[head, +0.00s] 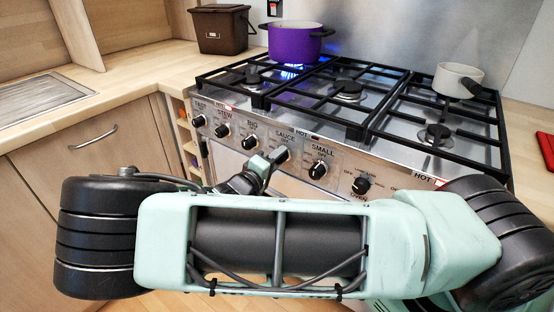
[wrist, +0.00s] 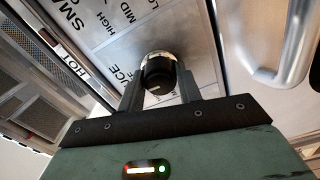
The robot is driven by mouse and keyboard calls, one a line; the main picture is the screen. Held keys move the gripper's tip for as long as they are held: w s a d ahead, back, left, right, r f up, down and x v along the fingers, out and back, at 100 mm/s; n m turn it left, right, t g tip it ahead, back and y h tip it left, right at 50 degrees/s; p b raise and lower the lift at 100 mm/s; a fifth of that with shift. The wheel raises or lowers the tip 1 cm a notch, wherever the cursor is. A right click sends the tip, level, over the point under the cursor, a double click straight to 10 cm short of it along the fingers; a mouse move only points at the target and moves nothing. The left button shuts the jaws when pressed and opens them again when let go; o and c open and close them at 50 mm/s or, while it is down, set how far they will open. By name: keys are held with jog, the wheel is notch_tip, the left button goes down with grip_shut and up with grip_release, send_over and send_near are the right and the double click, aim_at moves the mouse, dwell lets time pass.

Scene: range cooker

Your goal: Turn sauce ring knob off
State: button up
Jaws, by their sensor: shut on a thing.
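The sauce ring knob (head: 283,154) is the dark knob under the SAUCE label on the cooker's front panel. My gripper (head: 270,164) is at this knob, reaching it from the front. In the wrist view the round black knob (wrist: 158,76) with a silvery collar sits between the two fingers of my gripper (wrist: 160,88), which are shut on it. The knob's pointer mark cannot be made out. A blue flame (head: 291,69) burns under the purple pot (head: 296,42) at the back left of the hob.
The small knob (head: 318,170) is close to the right of my gripper, the big knob (head: 250,142) close to the left. A white pan (head: 457,78) stands at the back right. A metal handle (wrist: 285,45) shows in the wrist view. A brown bin (head: 221,28) stands on the counter.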

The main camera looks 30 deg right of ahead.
jog(key=o, duration=1)
jog(key=b+v, duration=0.1)
jog(key=v, duration=1.6)
jog(key=shift+s+a, duration=0.1)
jog(key=shift+a, duration=0.1)
